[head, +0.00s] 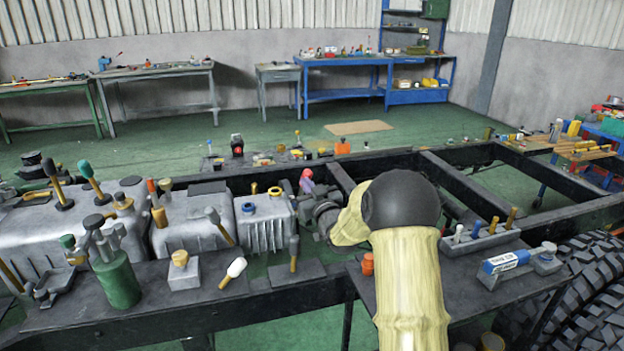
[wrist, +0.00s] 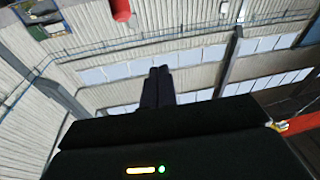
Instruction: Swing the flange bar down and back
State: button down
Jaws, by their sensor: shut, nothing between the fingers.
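My gripper (wrist: 157,88) shows in the wrist view with its two dark fingers together and nothing between them. It points toward the wall and roof panels. In the head view my sleeved arm bends left toward the grey gearbox end, and I cannot pick out the fingers there. A round dark grey flange-like part (head: 325,213) lies just left of my forearm, partly hidden by it. A red-pink rounded piece (head: 306,180) stands above it. I cannot tell which piece is the flange bar. A red rounded end (wrist: 121,10) shows at the wrist view's top edge, apart from the fingers.
The grey gearbox housing (head: 264,222) and larger engine block fill the left. The black chassis frame (head: 465,178) runs to the right. Several loose tools crowd the front bench, with an orange-red cup (head: 367,264) beside my arm. A big tyre (head: 575,290) is at the lower right.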

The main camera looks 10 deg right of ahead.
jog(key=s+a+f+m+g+h, duration=0.1)
jog(key=s+f+g, duration=0.3)
jog(key=s, duration=0.9)
jog(key=s+f+m+g+h, duration=0.1)
jog(key=s+f+g, duration=0.4)
jog(key=s, duration=0.9)
jog(key=s+a+f+m+g+h, duration=0.1)
jog(key=s+f+g, duration=0.3)
jog(key=s, duration=0.9)
jog(key=g, duration=0.3)
jog(key=shift+s+a+f+g+h, duration=0.15)
jog(key=shift+a+f+g+h, duration=0.15)
jog(key=shift+a+h, duration=0.1)
jog(key=shift+d, duration=0.1)
